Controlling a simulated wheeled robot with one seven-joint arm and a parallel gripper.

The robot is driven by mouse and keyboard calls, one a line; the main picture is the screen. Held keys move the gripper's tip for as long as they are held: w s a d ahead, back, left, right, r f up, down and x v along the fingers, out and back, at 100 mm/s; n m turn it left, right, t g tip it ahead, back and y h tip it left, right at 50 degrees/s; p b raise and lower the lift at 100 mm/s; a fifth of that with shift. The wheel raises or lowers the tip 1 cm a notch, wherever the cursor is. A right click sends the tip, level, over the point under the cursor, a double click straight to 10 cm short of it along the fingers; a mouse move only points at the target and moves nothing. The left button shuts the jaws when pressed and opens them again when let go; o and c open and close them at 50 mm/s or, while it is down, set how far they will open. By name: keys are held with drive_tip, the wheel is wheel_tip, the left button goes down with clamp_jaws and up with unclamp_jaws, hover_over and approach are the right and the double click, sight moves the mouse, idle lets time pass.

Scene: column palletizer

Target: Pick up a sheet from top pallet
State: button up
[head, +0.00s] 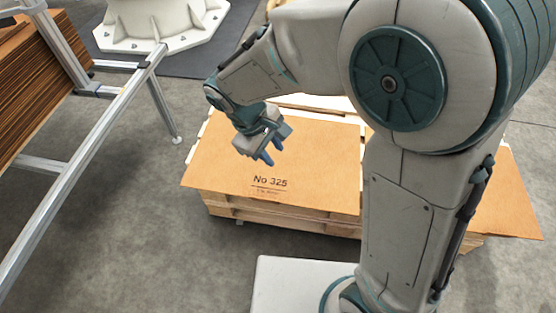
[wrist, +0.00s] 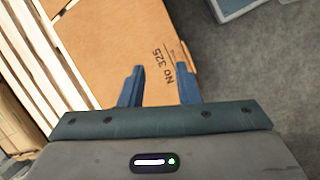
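A brown sheet (head: 225,170) marked "No 325" lies flat on top of a stack of wooden pallets (head: 290,222) in the head view. It also shows in the wrist view (wrist: 110,45), with its printed text near the right finger. My gripper (head: 267,160) is over the sheet, left of its middle, with its blue fingers pointing down. In the wrist view my gripper (wrist: 160,85) has its two fingers apart with nothing between them. The exact height above the sheet is hard to tell.
A metal frame (head: 95,155) holding a stack of brown sheets (head: 35,70) stands at the left. A white base (head: 155,22) on a dark mat is behind. Another brown sheet (head: 510,195) shows right of my arm. Grey floor lies open between frame and pallets.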

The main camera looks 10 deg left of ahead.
drive_tip(key=s+a+f+n+t+h+b, duration=0.15)
drive_tip(key=a+f+n+b, duration=0.3)
drive_tip(key=a+f, duration=0.55)
drive_tip(key=b, duration=0.3)
hover_over(264, 199)
drive_tip(key=a, duration=0.3)
wheel_tip(264, 199, down, 9)
drive_tip(key=shift+m+g, duration=0.25)
drive_tip(key=shift+s+b+x, duration=0.15)
drive_tip(key=shift+b+x, duration=0.45)
drive_tip(key=shift+x, duration=0.45)
drive_tip(key=shift+s+b+x, duration=0.15)
drive_tip(key=shift+b+x, duration=0.5)
drive_tip(key=shift+x, duration=0.4)
drive_tip(key=shift+s+b+x, duration=0.2)
drive_tip(key=shift+b+x, duration=0.4)
drive_tip(key=shift+x, duration=0.5)
drive_tip(key=shift+d+r+y, duration=0.1)
drive_tip(key=shift+d+y, duration=0.05)
drive_tip(key=shift+y, duration=0.1)
clamp_jaws()
